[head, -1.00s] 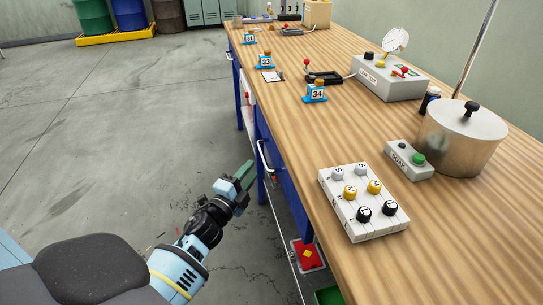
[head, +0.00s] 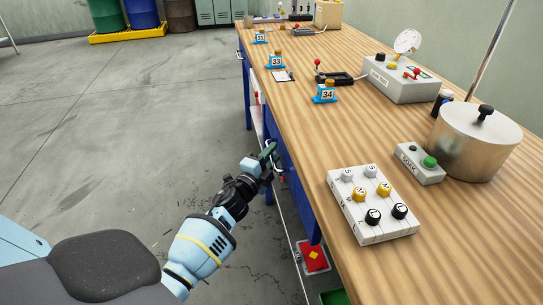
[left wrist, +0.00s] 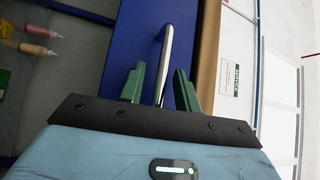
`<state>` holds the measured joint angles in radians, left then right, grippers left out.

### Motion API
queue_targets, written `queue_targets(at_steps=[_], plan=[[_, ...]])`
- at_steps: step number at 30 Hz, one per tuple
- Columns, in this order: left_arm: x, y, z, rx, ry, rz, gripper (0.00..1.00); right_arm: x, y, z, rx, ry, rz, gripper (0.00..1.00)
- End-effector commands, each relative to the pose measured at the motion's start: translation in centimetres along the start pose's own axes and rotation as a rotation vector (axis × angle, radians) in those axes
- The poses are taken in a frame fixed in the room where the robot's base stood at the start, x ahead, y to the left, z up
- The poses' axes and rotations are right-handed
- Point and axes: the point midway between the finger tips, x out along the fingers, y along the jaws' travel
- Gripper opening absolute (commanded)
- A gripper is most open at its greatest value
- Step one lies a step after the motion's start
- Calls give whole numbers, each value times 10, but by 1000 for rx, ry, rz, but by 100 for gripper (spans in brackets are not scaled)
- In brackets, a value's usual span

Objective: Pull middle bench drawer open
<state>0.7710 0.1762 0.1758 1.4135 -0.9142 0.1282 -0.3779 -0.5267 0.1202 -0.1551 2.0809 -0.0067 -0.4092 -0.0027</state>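The bench drawer has a blue front (left wrist: 130,45) with a pale metal bar handle (left wrist: 166,50), seen close up in the left wrist view. In the head view the blue front (head: 291,180) is below the bench top's left edge and looks shut. My left gripper (head: 269,150) is at the handle. Its green fingers are open in the left wrist view (left wrist: 159,88), one on each side of the handle, with visible gaps. The handle is partly hidden by the gripper in the head view. My right gripper is not in view.
The wooden bench top (head: 325,130) overhangs the drawer fronts. On it are a knob block (head: 371,203), a SOAK button box (head: 419,164) and a metal pot (head: 475,145). A red box (head: 314,256) lies low under the bench. The floor to the left is clear.

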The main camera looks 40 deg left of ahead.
Motion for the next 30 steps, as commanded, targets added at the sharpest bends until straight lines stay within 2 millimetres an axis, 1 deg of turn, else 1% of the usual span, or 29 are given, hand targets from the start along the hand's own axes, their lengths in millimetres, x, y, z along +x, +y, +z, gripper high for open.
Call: queue_targets(at_steps=[1, 8, 17, 21, 26, 30], plan=[[0, 0, 0, 0, 0, 0, 30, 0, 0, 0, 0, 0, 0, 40], [0, 0, 0, 0, 0, 0, 0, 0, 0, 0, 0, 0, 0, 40], [0, 0, 0, 0, -1, 0, 0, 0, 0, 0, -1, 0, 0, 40], [-4, -1, 4, 1, -1, 0, 0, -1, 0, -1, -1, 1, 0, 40], [-17, -5, 17, 2, -1, 1, 0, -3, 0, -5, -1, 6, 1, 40], [-37, -11, 37, 4, -1, 2, 0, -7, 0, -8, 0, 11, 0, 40]])
